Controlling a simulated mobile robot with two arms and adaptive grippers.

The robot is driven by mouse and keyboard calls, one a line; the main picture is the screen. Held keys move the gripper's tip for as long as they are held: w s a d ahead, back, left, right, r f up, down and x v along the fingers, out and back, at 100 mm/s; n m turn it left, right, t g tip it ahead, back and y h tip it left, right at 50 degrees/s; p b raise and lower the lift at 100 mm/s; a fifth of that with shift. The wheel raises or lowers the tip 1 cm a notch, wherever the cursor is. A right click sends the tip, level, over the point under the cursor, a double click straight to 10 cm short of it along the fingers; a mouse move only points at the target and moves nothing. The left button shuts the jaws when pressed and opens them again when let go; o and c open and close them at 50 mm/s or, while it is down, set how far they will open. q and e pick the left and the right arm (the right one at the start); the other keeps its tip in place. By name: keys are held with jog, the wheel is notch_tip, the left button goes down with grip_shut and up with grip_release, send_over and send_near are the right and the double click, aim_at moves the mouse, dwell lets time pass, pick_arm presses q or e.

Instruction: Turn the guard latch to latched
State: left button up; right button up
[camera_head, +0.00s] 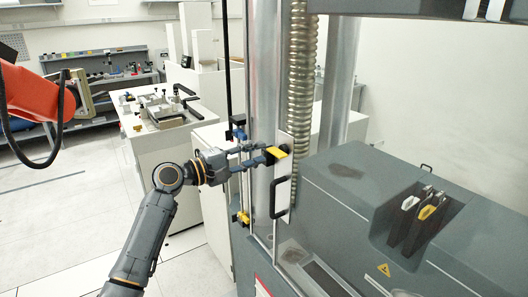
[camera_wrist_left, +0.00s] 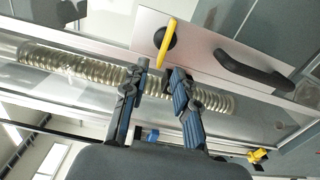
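The guard latch is a yellow lever (camera_head: 276,153) on the metal plate of the clear guard. In the left wrist view the yellow lever (camera_wrist_left: 166,42) sits on a round black base, just beyond the fingertips. My left gripper (camera_head: 262,155) reaches in from the left with its fingers close to the lever. In the wrist view my left gripper (camera_wrist_left: 160,72) is open, with a gap between its blue-padded fingers and nothing clearly held. Contact with the lever cannot be told. My right gripper is not in view.
A black guard handle (camera_head: 279,196) is below the latch; it also shows in the wrist view (camera_wrist_left: 253,69). A ribbed metal hose (camera_head: 301,75) stands behind the guard. A yellow fitting (camera_head: 242,217) is lower left. The grey machine housing (camera_head: 350,190) fills the right side.

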pick_arm(q)
jog(key=v, duration=0.8)
jog(key=shift+s+a, duration=0.2)
jog(key=shift+a, duration=0.1)
